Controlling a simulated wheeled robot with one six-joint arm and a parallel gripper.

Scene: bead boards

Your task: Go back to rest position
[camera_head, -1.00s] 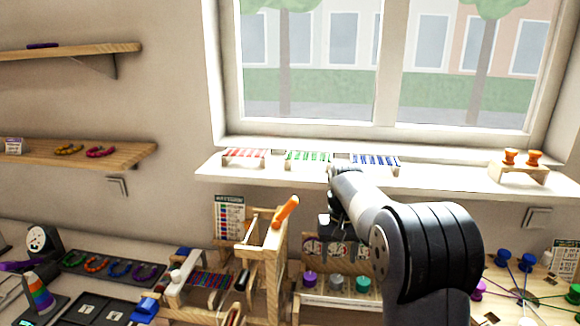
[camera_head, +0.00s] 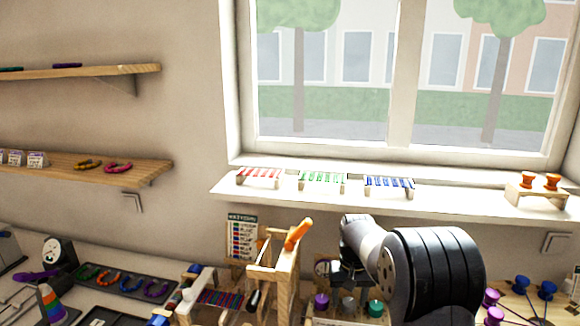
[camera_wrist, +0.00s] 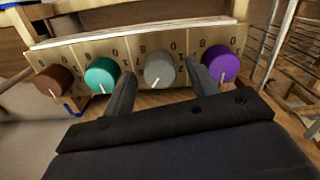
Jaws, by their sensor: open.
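Beyond the fingers is a wooden panel (camera_wrist: 130,45) with a brown knob (camera_wrist: 54,80), a teal knob (camera_wrist: 102,75), a grey knob (camera_wrist: 159,69) and a purple knob (camera_wrist: 220,64). The grey knob appears between the fingertips; I cannot tell the gap to the panel. In the head view my gripper (camera_head: 343,280) hangs near the panel, partly hidden by my arm. The purple knob (camera_head: 321,301) and teal knob (camera_head: 375,308) show below it.
A wooden loom frame (camera_head: 272,270) with an orange handle stands left of my arm. Red, green and blue bead racks (camera_head: 322,180) sit on the windowsill (camera_head: 440,203) above. A board with blue and purple pegs (camera_head: 520,300) is at right.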

